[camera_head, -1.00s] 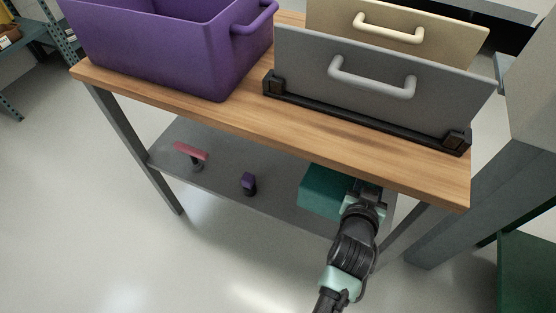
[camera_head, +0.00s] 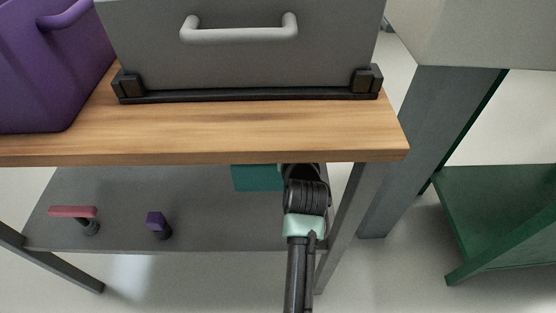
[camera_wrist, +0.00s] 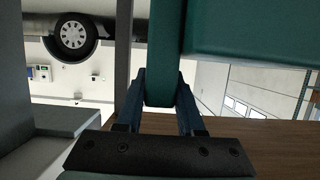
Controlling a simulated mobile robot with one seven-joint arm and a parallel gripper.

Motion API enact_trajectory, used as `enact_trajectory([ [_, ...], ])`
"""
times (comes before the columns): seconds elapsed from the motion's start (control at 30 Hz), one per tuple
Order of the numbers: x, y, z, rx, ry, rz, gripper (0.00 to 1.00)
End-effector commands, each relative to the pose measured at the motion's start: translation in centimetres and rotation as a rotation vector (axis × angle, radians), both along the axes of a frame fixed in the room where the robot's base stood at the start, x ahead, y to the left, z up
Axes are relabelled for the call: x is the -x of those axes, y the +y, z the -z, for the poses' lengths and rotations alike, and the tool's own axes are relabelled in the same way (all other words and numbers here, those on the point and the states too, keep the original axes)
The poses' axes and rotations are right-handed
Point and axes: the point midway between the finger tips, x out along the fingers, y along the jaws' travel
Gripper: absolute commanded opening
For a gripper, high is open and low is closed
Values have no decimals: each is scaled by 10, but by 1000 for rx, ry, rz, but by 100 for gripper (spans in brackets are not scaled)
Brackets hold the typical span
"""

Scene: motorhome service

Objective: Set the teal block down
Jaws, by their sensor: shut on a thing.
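The teal block (camera_head: 258,179) shows in the head view below the front edge of the wooden tabletop, over the right part of the grey lower shelf (camera_head: 200,215). Its top is hidden by the tabletop. I cannot tell whether it touches the shelf. In the wrist view the teal block (camera_wrist: 255,32) fills the upper right, and a narrow teal part of it runs down between my fingers. My gripper (camera_wrist: 162,92) is shut on that part. In the head view the fingers are hidden under the tabletop, behind my wrist.
The wooden tabletop (camera_head: 230,130) overhangs the shelf. A table leg (camera_head: 345,215) stands close right of my arm. A pink-topped item (camera_head: 73,212) and a purple item (camera_head: 157,222) stand on the shelf's left part. A purple bin (camera_head: 50,85) and grey panel (camera_head: 245,60) are above.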

Motion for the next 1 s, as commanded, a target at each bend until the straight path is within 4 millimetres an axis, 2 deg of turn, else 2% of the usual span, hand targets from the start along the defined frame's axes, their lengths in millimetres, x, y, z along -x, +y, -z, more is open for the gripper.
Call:
enact_trajectory([
  [0.1,0,0,24,-2,-2,1,0],
  [0.33,0,0,46,-3,-4,1,0],
  [0.57,0,0,82,-2,-3,1,0],
  [0.97,-1,0,87,-2,-6,1,0],
  [1.0,0,0,89,0,1,0,41],
])
